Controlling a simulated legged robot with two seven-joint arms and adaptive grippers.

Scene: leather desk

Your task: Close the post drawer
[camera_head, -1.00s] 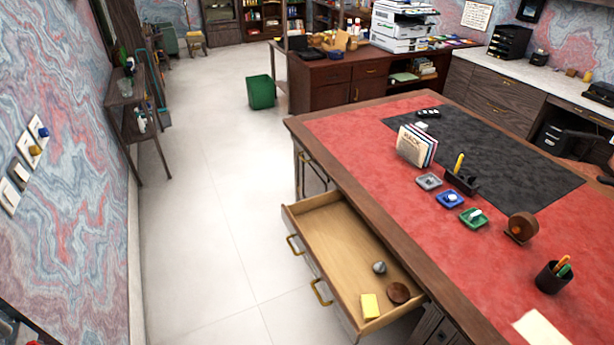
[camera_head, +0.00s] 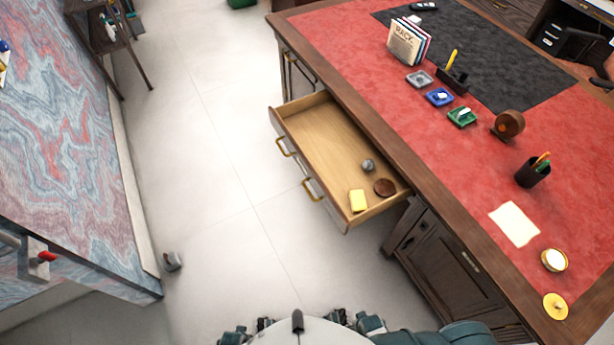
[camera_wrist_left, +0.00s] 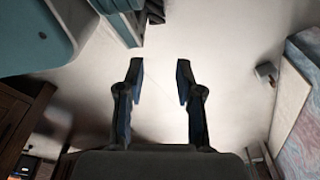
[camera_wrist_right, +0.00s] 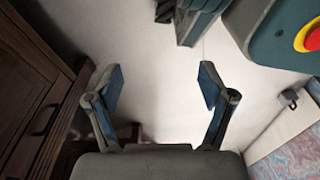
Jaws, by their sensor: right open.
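The post drawer (camera_head: 317,131) is pulled out from the left side of the red leather-topped desk (camera_head: 366,80). It has two brass handles on its front. Inside lie a yellow block (camera_head: 357,200), a round brown disc (camera_head: 384,187) and a small grey object (camera_head: 368,165). My left gripper (camera_wrist_left: 160,80) is open and empty above the pale floor in the left wrist view. My right gripper (camera_wrist_right: 162,85) is open and empty, with dark wood cabinet fronts at the left of its view. Neither gripper shows in the head view, and neither is at the drawer.
A letter holder (camera_head: 409,43), small coloured trays, a tape dispenser (camera_head: 508,125), a pen cup (camera_head: 532,172) and paper (camera_head: 514,224) stand on the desk. The floor (camera_head: 215,130) between wall and drawer is clear.

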